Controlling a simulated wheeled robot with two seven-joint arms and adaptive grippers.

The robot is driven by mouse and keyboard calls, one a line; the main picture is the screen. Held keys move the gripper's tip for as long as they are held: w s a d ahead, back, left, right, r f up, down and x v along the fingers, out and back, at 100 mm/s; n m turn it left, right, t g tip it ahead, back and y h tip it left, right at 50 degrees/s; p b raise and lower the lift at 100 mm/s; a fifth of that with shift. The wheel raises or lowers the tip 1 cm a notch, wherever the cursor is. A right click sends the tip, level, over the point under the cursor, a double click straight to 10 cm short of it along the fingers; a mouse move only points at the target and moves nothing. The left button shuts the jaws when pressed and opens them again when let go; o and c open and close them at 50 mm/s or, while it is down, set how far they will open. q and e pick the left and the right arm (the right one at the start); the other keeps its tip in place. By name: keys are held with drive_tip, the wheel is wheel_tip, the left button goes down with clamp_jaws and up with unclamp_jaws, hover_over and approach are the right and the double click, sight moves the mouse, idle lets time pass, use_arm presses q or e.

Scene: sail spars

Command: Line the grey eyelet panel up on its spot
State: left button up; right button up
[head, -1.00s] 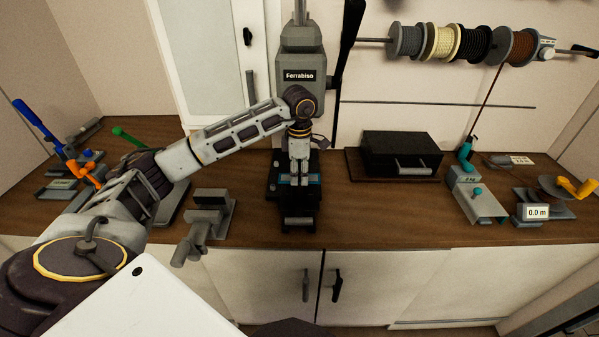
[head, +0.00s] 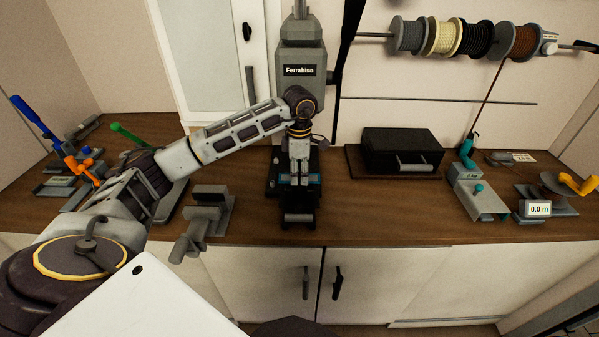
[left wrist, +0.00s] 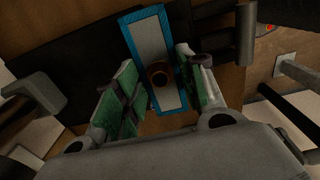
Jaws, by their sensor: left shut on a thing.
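The grey eyelet panel (left wrist: 150,39) shows in the left wrist view as a pale grey strip with a dark brown ring (left wrist: 158,73) on it. A blue border (left wrist: 128,32) runs along its edges. My left gripper (left wrist: 157,62) is shut on the panel, with a green-padded finger on either side. In the head view my left gripper (head: 299,178) points down over the base of the black press, with bits of blue beside its fingers. The fingers hide most of the panel there. I cannot tell whether it touches the surface below. My right gripper is not in view.
The grey press head (head: 301,62) stands right behind my left gripper, with a black lever beside it. A grey clamp (head: 207,214) is to the left, a black box (head: 402,153) to the right. Bare wooden bench (head: 380,215) lies in front of the box.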

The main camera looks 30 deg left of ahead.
use_arm(q)
drive_tip(key=shift+f, duration=0.3)
drive_tip(key=o, duration=1)
drive_tip(key=shift+c, duration=0.2)
drive_tip(key=shift+c, duration=0.8)
drive_tip(key=shift+r+p, duration=1.85)
drive_tip(key=shift+r, duration=1.7)
drive_tip(key=shift+f, duration=0.1)
